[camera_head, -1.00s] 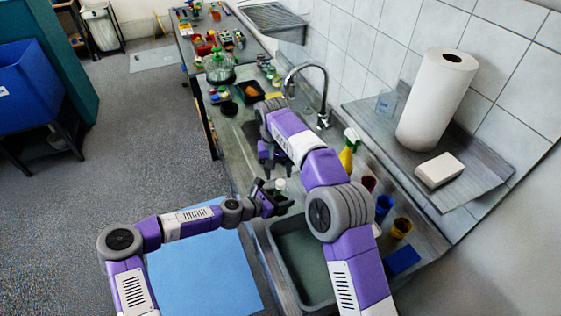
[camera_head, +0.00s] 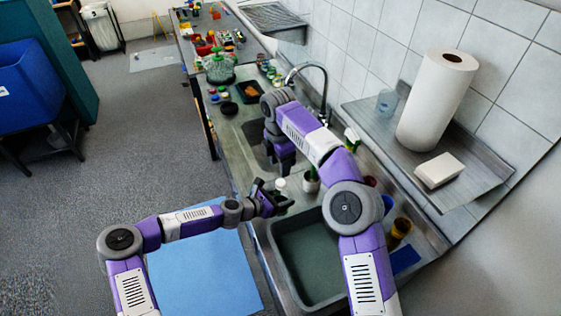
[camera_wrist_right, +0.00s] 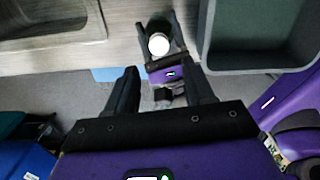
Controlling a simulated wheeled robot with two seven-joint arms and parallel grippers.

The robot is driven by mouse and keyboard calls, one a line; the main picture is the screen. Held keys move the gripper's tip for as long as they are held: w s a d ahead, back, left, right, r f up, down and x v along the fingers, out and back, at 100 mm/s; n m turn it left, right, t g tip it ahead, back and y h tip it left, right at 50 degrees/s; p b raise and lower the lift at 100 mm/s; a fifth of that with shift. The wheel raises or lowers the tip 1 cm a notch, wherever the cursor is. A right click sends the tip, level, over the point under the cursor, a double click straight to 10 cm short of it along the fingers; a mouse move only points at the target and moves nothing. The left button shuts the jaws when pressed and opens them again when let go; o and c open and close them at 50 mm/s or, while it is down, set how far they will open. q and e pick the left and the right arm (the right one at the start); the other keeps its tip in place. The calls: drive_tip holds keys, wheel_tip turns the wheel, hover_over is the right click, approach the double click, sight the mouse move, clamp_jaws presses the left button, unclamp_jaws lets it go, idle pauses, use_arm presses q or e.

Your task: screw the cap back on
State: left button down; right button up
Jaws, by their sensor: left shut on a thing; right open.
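My left gripper (camera_head: 270,199) is shut on a small bottle (camera_wrist_right: 158,27), upright beside the sink. In the right wrist view, a white round top, seemingly the cap (camera_wrist_right: 159,44), sits at the bottle's upper end; it also shows as a small white spot in the head view (camera_head: 280,184). I cannot tell whether it is screwed down. The bottle's body is mostly hidden by the left fingers. My right gripper (camera_wrist_right: 163,84) is open with nothing between its fingers. In the head view the right gripper (camera_head: 284,161) hangs above and behind the left gripper, apart from the bottle.
A grey basin (camera_head: 275,232) lies in front, right of the blue mat (camera_head: 200,270). A small potted plant (camera_head: 311,181) stands close to the right of the left gripper. The faucet (camera_head: 322,88) rises behind my right arm. Cups (camera_head: 401,228) line the right counter edge.

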sight(281, 182)
drive_tip(key=n, duration=0.3)
drive_tip(key=shift+w+d+r, duration=0.1)
drive_tip(key=shift+f, duration=4)
